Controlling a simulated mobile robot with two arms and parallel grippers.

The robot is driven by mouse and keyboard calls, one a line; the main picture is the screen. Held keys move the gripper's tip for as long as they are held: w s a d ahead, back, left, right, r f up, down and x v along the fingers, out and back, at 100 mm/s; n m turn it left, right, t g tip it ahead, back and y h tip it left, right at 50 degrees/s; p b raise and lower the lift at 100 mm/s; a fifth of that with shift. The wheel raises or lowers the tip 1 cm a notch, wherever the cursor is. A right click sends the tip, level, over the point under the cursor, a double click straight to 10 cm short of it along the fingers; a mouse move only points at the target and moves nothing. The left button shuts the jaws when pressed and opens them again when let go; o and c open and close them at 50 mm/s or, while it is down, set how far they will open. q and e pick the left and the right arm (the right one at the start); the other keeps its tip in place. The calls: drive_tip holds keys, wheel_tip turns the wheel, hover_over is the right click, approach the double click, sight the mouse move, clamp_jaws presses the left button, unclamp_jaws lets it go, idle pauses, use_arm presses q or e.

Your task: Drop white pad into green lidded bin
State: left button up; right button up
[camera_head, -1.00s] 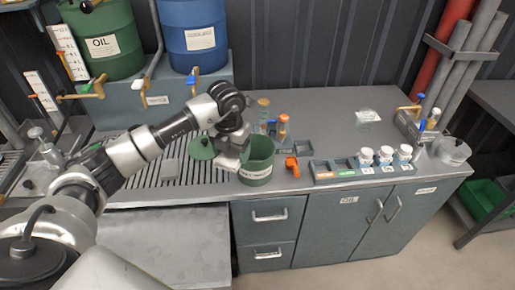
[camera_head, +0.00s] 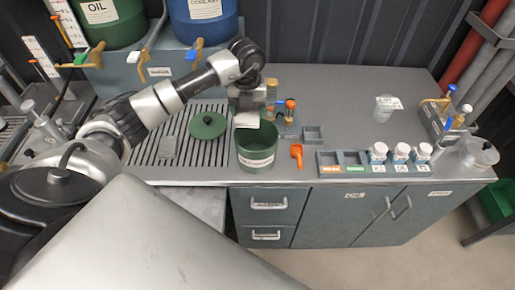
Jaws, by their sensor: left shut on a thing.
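My left gripper (camera_head: 248,108) is shut on the white pad (camera_head: 247,120), pointing down at the bin's far left rim. The pad overlaps the bin's opening in the picture; I cannot tell how far above it or inside it the pad is. The fingertips are small and partly hidden. My right gripper is not in view.
An orange scoop-like item (camera_head: 297,154) lies close to the bin's right. Small bottles (camera_head: 290,110) stand behind it. A sorting tray (camera_head: 345,168) and several white-capped jars line the front edge. A grey flat piece (camera_head: 168,147) lies on the slats. The bench's back middle is clear.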

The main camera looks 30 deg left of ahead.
use_arm(q)
drive_tip(key=f, duration=0.1)
drive_tip(key=f+b, duration=0.1)
drive_tip(key=shift+w+f, duration=0.35)
drive_tip(key=shift+f, duration=0.35)
drive_tip(key=shift+r, duration=0.1)
drive_tip(key=o, duration=0.5)
drive_tip(key=shift+c, duration=0.2)
drive_tip(key=o, duration=0.5)
drive_tip(key=shift+c, duration=0.2)
wheel_tip(320, 180, up, 10)
drive_tip(key=b, duration=0.3)
drive_tip(key=shift+r, duration=0.4)
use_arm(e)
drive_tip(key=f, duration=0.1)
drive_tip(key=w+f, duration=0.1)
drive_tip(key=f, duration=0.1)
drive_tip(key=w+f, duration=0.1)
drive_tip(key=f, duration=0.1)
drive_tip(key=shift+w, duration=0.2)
use_arm(q)
drive_tip(key=shift+f, duration=0.1)
